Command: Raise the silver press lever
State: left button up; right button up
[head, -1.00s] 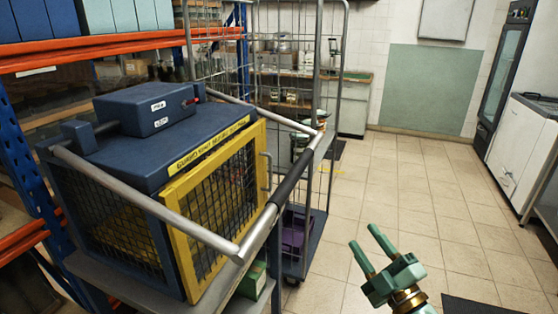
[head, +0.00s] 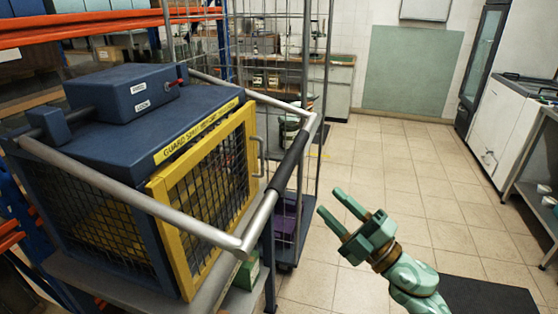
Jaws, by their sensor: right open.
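The silver press lever (head: 263,212) is a U-shaped tube with a black grip on its front bar. It runs around the top front of a blue press (head: 205,103) with a yellow mesh guard door (head: 215,175). The lever's side arms reach back along both sides, and the front bar stands out ahead of the guard at about its upper part. My right gripper (head: 330,201) is green, open and empty. It is to the right of the lever's black grip, apart from it, with its fingers pointing up and left. My left gripper is not in view.
The press stands on a grey bench or cart (head: 220,292) with a green box (head: 246,271) below. A wire roll cage (head: 326,100) with a purple crate (head: 287,218) is behind. A blue-and-orange rack is at left. White appliances (head: 505,120) line the right. The tiled floor between is clear.

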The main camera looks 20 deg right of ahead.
jog(key=x, duration=1.5)
jog(key=shift+r, duration=0.3)
jog(key=shift+w+a, duration=0.1)
grip_shut()
